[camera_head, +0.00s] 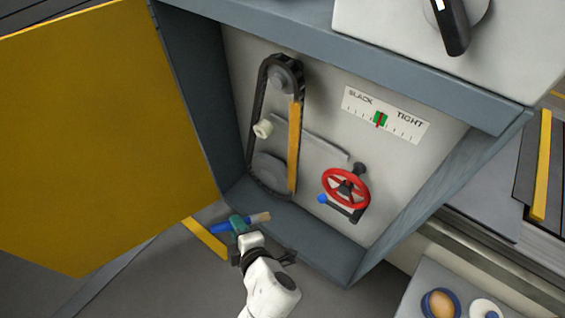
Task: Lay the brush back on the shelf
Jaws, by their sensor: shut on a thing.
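The brush (226,227) has a blue handle at its left and a pale tan end at its right. My gripper (240,228) is shut on it near the middle, and a teal part shows at the grip. The brush is held at the lower front edge of the open cabinet, lying roughly level in the picture. Whether it touches the cabinet's edge cannot be told. A pale grey surface (408,302), possibly the shelf, shows at the lower right, cut off by the frame and well apart from my gripper.
The open yellow door (100,140) stands at the left. Inside the cabinet are a chain loop (252,130), a red handwheel (347,188) and a SLACK-TIGHT gauge (387,115). A blue-rimmed dish (428,306) with a brownish thing and a white round thing (486,308) occupy the pale surface.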

